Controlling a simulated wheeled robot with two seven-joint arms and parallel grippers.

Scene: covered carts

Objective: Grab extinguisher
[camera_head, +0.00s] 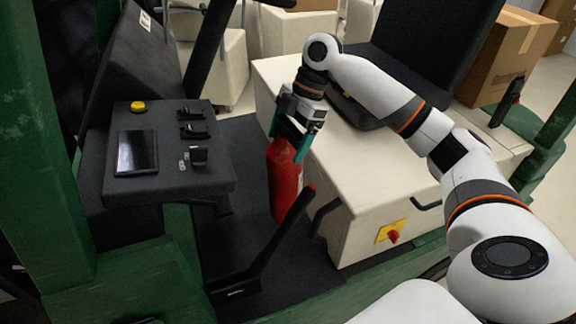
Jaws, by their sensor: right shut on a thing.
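A red fire extinguisher (284,183) stands about upright over the cart's dark floor, between the control panel and the cream seat box. My right gripper (289,148) comes down on it from above, with its teal fingers around the extinguisher's upper part, shut on it. The extinguisher's top is hidden by the gripper. A black lever with a red tip covers part of its lower right side. I cannot tell whether its base touches the floor. My left gripper is not in view.
The control panel (168,190) with a screen and yellow button is left of the extinguisher. The black lever (268,245) rises in front. The cream seat box (368,205) with a red switch (393,237) is close on the right. Green cart posts (40,150) frame the left.

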